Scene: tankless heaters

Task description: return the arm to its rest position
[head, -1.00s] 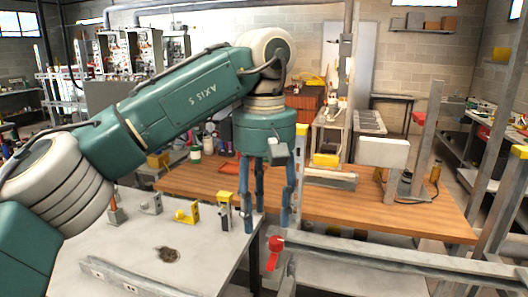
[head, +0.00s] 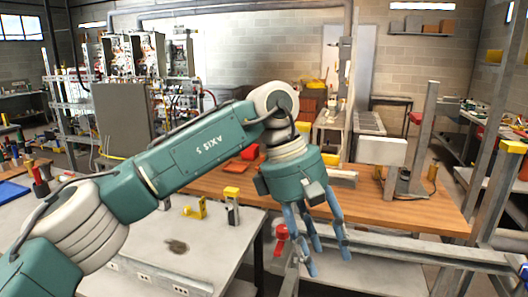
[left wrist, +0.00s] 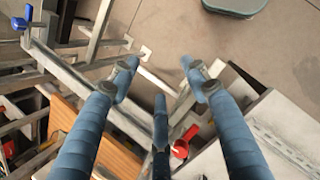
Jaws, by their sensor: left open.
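My left arm comes in from the left in the head view, green with pale ribbed joints. Its gripper (head: 322,262) has blue fingers that hang spread and empty over the gap in front of the wooden bench. In the left wrist view the open fingers (left wrist: 155,85) point down at the floor and metal frame, with nothing between them. My right gripper is not in view.
A grey table (head: 130,235) with small yellow-topped fixtures (head: 232,193) lies under the arm. A wooden bench (head: 400,213) stands behind. A metal rail frame (head: 430,254) with a red handle (head: 281,232) is close to the fingers.

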